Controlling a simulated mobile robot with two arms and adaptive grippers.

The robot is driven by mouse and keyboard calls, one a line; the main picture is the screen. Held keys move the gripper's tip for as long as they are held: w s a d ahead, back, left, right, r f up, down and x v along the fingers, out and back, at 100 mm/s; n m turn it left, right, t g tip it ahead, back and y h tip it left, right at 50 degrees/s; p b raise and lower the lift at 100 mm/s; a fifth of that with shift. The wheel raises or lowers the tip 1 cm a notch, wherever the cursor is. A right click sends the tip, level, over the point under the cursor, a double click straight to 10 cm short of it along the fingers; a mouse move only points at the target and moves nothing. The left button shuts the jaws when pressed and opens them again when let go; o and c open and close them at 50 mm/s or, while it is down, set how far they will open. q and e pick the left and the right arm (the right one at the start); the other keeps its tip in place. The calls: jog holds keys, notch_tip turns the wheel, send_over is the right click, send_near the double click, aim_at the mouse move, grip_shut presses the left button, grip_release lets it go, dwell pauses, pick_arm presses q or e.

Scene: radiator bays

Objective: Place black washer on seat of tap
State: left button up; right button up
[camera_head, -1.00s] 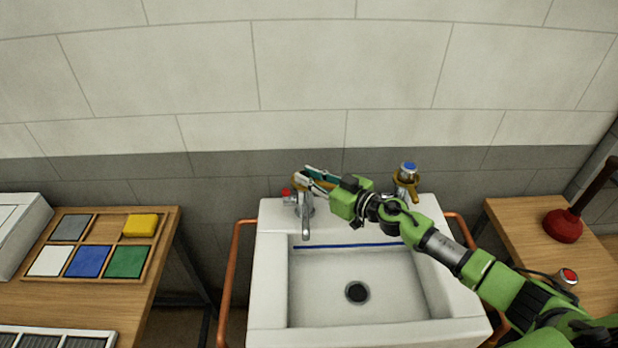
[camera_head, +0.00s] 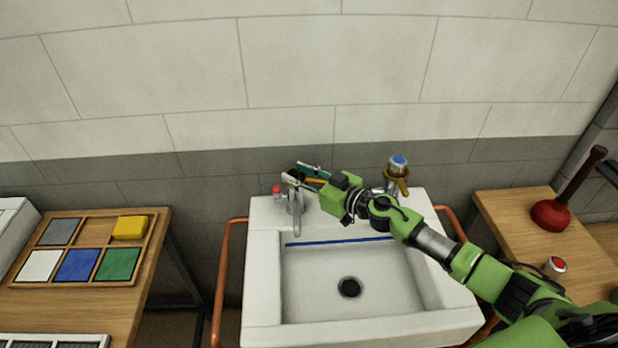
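The left tap (camera_head: 296,208) stands on the back left of the white sink, with a red-marked part (camera_head: 277,190) beside it. My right gripper (camera_head: 303,174) is over this tap, its fingers pointing left. A small dark patch (camera_head: 293,175) shows at its fingertips. I cannot tell whether this is the black washer, nor whether the fingers are shut on it. The tap's seat is hidden behind the fingers. A second tap (camera_head: 397,166) with a blue top and a brass-coloured part stands at the back right, partly behind my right arm. My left gripper is out of view.
The white sink (camera_head: 262,290) has copper pipes (camera_head: 224,275) at its sides. The left bench holds a wooden tray (camera_head: 88,252) with coloured squares and a yellow block (camera_head: 130,227). A plunger (camera_head: 551,213) and a red button (camera_head: 556,265) are on the right bench.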

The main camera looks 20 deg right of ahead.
jog(key=shift+s+p, duration=0.1)
jog(key=shift+p, duration=0.2)
jog(key=b+v, duration=0.2)
jog(key=v, duration=1)
jog(key=shift+r+b, duration=0.3)
jog(key=shift+b, duration=0.1)
jog(key=shift+r, duration=0.1)
